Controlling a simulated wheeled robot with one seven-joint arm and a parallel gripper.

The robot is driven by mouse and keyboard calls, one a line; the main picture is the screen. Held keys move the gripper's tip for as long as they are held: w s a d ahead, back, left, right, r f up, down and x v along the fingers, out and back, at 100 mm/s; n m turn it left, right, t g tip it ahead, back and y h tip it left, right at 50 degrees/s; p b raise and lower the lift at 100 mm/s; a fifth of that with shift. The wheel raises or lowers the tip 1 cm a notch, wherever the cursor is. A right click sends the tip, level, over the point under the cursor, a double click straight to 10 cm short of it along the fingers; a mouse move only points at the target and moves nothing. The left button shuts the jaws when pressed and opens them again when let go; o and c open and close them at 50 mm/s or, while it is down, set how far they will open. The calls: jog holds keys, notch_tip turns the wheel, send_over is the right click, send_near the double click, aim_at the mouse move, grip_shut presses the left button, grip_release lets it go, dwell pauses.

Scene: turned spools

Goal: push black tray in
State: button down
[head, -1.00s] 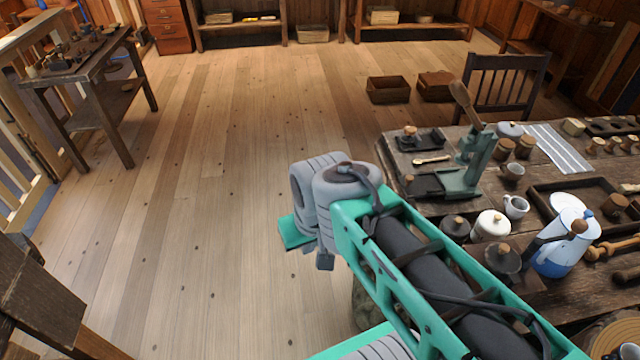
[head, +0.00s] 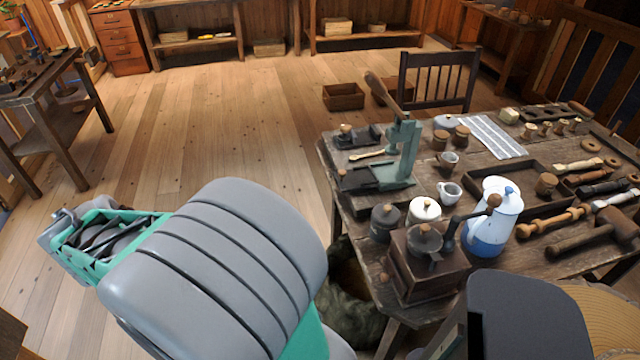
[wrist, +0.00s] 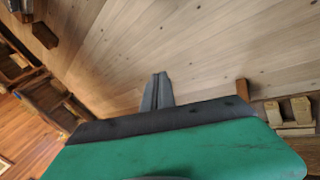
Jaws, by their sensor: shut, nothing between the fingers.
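A flat black tray (head: 358,180) sticks out to the left from the base of a green lever press (head: 402,160) on the near left part of the wooden workbench. I cannot tell from the pictures how far the first tray slides into the base. My gripper (wrist: 157,92) shows in the wrist view with its fingers together and empty, over bare floor. It is away from the tray, and the tray is not in the wrist view. I cannot make out the fingers in the head view.
Left of the bench the plank floor (head: 235,130) is open. A black lidded pot (head: 385,222), a white lidded pot (head: 425,210), a coffee grinder (head: 425,270) and a blue-white jug (head: 492,220) stand in front of the press. A chair (head: 440,80) is behind the bench.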

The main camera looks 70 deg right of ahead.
jog(key=s+d+f+n+g+h+b, duration=0.1)
jog(key=s+d+f, duration=0.1)
jog(key=d, duration=0.4)
jog(key=s+d+f+n+g+h+b, duration=0.1)
jog(key=d+f+g+h, duration=0.15)
jog(key=d, duration=0.45)
jog(key=n+g+h+b, duration=0.2)
jog(key=n+g+h, duration=0.3)
jog(key=n+g, duration=0.3)
send_near(340, 175)
jog(key=shift+t, duration=0.35)
jog(key=b+x, duration=0.1)
jog(key=x, duration=0.6)
jog(key=shift+r, duration=0.2)
